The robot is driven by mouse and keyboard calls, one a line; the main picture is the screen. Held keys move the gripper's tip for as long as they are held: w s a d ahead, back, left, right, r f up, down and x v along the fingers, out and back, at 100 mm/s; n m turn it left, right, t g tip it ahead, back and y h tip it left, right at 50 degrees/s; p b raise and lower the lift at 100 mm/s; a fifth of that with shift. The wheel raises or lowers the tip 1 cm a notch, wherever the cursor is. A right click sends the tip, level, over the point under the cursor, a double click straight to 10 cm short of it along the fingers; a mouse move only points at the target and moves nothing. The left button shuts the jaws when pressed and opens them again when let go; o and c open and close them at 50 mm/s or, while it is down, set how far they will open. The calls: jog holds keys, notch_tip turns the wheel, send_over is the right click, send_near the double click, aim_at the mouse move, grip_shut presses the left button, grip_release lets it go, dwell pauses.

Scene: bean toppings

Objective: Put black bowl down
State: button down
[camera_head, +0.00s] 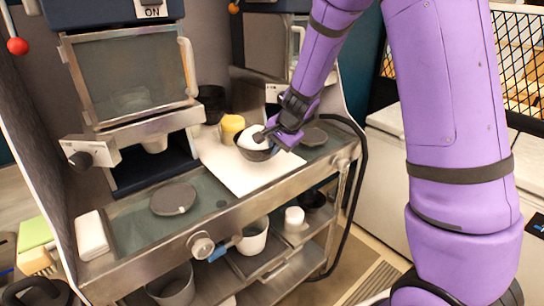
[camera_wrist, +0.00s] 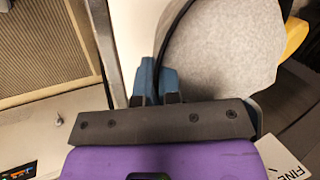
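The black bowl (camera_head: 262,155) is over the white board (camera_head: 232,174) on the right part of the counter. It holds a white rounded mass (camera_head: 252,136), which fills much of the wrist view (camera_wrist: 225,50). My gripper (camera_head: 264,134) is at the bowl's right side, fingers across its rim. In the wrist view, the dark rim (camera_wrist: 166,40) runs down between the two blue fingertips (camera_wrist: 158,78), which look shut on it. I cannot tell whether the bowl's underside touches the board.
A yellow cup (camera_head: 231,128) stands just behind the bowl. A dark round disc (camera_head: 173,198) lies on the left counter and another (camera_head: 313,137) at the right. A machine with a glass door (camera_head: 130,78) stands at the left. Pots (camera_head: 253,237) sit on the lower shelf.

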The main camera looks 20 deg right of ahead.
jog(key=shift+w+f, duration=0.1)
jog(key=shift+w, duration=0.65)
jog(key=shift+f, duration=1.7)
jog(key=shift+f, duration=0.15)
jog(key=c, duration=1.3)
grip_release()
jog(key=v, duration=1.2)
jog(key=s+a+r+n, duration=0.1)
jog(key=s+r+n, duration=0.5)
jog(key=s+r, duration=0.75)
jog(key=s+n+h, duration=0.1)
jog(key=s+n, duration=0.1)
jog(key=s, duration=0.3)
jog(key=s+d+r+n+h, duration=0.1)
jog(key=s, duration=0.5)
jog(key=s+n, duration=0.2)
jog(key=s, duration=0.3)
jog(key=shift+s+d+r+n+t+h, duration=0.25)
jog(key=shift+r+n+t+h, duration=0.05)
jog(key=shift+r+t+h, duration=0.1)
